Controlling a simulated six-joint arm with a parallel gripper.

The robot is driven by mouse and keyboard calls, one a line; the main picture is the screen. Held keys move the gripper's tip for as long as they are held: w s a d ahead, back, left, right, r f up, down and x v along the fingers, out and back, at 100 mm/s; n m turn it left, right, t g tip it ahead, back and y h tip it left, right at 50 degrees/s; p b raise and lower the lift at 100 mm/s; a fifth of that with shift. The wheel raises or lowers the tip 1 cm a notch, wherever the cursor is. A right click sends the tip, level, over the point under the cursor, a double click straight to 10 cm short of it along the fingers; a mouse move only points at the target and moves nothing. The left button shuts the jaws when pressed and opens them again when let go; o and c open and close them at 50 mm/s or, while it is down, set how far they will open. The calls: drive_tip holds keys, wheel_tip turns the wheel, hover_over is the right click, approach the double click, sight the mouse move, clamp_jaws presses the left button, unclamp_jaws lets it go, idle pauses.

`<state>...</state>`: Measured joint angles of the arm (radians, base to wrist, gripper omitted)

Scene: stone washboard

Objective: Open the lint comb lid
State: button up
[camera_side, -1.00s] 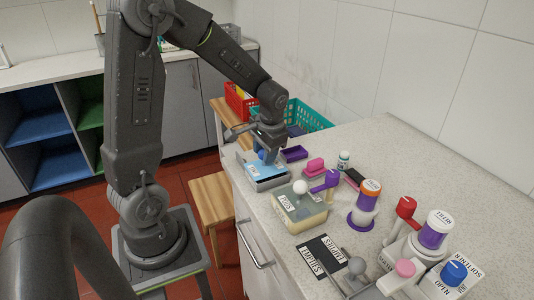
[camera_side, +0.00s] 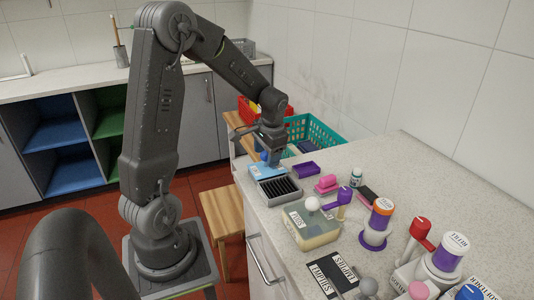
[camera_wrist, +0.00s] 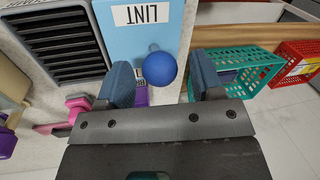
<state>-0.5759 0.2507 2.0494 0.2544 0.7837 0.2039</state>
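The lint comb's blue lid (camera_side: 262,169) lies slid back, and the dark ridged comb (camera_side: 279,188) in its grey box is exposed in front of it. In the wrist view the lid (camera_wrist: 127,39) carries a LINT label and a round blue knob (camera_wrist: 160,69); the ridged comb (camera_wrist: 58,45) is at its left. My gripper (camera_side: 269,155) is low over the lid at the back. In the wrist view my gripper (camera_wrist: 161,80) is open, its blue-grey fingers on both sides of the knob with a visible gap each side.
A purple tray (camera_side: 306,170) and a pink-handled item (camera_side: 326,183) are right of the box. The PODS box (camera_side: 312,232) with a white knob stands in front. A teal basket (camera_side: 317,130) and red basket (camera_side: 250,110) are behind the counter edge.

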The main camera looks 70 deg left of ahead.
sight(272, 171)
wheel_tip(272, 171, up, 14)
drive_tip(key=d, duration=0.2)
drive_tip(key=shift+w+d+f, duration=0.2)
drive_tip(key=shift+w+d, duration=0.05)
drive_tip(key=shift+d, duration=0.1)
drive_tip(key=s+d+t, duration=0.2)
drive_tip(key=s+d, duration=0.2)
drive_tip(key=d, duration=0.3)
drive_tip(key=s+d+m+t+h, duration=0.1)
drive_tip(key=s+d+t, duration=0.1)
drive_tip(key=s+d, duration=0.2)
drive_tip(key=s+d+m+t+h, duration=0.1)
drive_tip(key=s+d, duration=0.3)
drive_tip(key=d, duration=0.6)
drive_tip(key=shift+r+t, duration=0.15)
drive_tip(key=shift+t, duration=0.35)
